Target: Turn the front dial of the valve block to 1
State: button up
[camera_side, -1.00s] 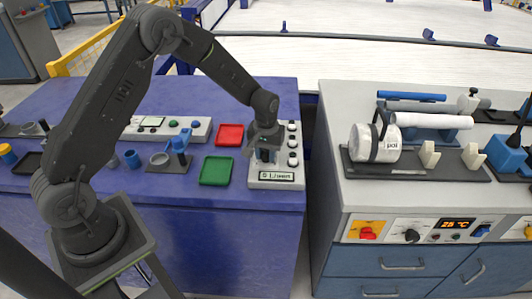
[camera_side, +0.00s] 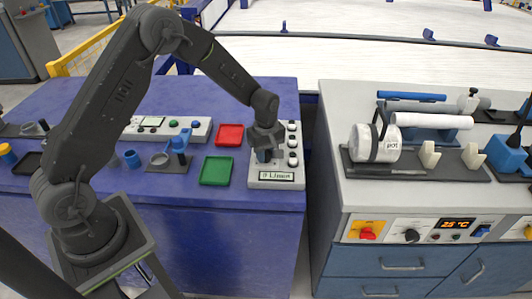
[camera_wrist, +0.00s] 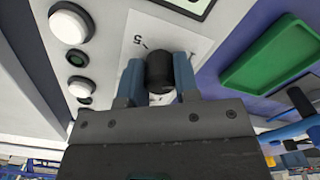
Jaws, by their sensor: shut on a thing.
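The valve block (camera_side: 278,184) is a light box at the right edge of the blue table, with a small display (camera_side: 276,176) on its front end. My gripper (camera_side: 265,155) is over the block in the side view. In the wrist view, the blue fingers of my gripper (camera_wrist: 159,80) are shut on a black dial (camera_wrist: 160,68), one finger on each side. A white label (camera_wrist: 182,45) with printed numbers lies around the dial; a 5 shows beside it, and the rest is partly hidden. I cannot tell which number the dial points to.
White round knobs (camera_wrist: 70,25) run along one side of the block. A green tray (camera_side: 217,170) and a red tray (camera_side: 230,135) lie left of the block. A gap separates the blue table from the grey bench (camera_side: 333,190) on the right.

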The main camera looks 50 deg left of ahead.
jog(key=shift+n, duration=0.4)
jog(key=o, duration=0.9)
notch_tip(320, 180, up, 14)
jog(key=shift+f, duration=0.1)
dwell(0.4)
